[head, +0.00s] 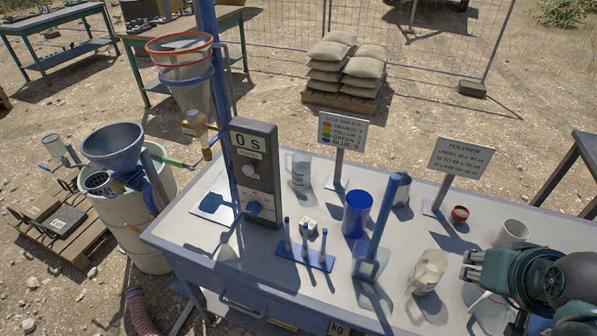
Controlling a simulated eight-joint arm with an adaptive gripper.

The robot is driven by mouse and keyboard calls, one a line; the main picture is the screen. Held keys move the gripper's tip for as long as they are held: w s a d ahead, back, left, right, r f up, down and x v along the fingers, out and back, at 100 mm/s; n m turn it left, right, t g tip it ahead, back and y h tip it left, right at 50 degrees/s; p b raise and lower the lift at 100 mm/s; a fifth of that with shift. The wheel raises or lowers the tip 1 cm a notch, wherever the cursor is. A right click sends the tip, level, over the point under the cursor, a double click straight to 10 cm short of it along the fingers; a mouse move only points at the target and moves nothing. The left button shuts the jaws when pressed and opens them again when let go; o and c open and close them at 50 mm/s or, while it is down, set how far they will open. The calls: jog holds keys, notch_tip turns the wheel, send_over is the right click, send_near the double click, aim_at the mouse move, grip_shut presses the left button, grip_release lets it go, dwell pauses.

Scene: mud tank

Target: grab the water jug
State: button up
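Two jug-like vessels stand on the grey worktable (300,225). One is a clear jug (299,170) with dark markings, upright at the back, just right of the timer box. The other is a cream, translucent jug (427,271) with a handle, nearer the front right. I cannot tell from their looks which one holds water. My gripper (470,265) comes in from the right edge, a short way right of the cream jug and apart from it. It is far from the clear jug. Its fingers are small and partly hidden by the wrist, and I see nothing held in it.
A blue cup (356,213), a grey metal cup (402,189), a blue upright stand (376,235) and a blue rack (305,258) stand mid-table. The timer box (256,175) stands left.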

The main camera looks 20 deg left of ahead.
jog(key=w+a+r+n+g+y+p, duration=0.1)
jog(key=w+a+r+n+g+p, duration=0.4)
jog(key=w+a+r, duration=1)
jog(key=w+a+r+n+p, duration=0.25)
jog(key=w+a+n, duration=0.35)
jog(key=w+a, duration=1.1)
jog(key=w+a+f+n+g+p, duration=0.15)
jog(key=a+f, duration=0.25)
jog(key=a, duration=0.5)
jog(key=w+a+f+n+h+p, duration=0.15)
jog(key=a+f, duration=0.25)
jog(key=a, duration=0.6)
jog(key=w+a+f+n+g+y+p, duration=0.1)
jog(key=w+a+f+n, duration=0.15)
jog(key=a+f, duration=0.45)
jog(key=shift+n+h, duration=0.25)
jog(key=f, duration=0.4)
jog(key=a+f, duration=0.1)
jog(key=f, duration=0.3)
jog(key=a+f, duration=0.1)
jog(key=f, duration=0.3)
jog(key=shift+a+f, duration=0.1)
jog(key=shift+f, duration=0.15)
jog(key=shift+s+f, duration=0.1)
jog(key=shift+f, duration=0.45)
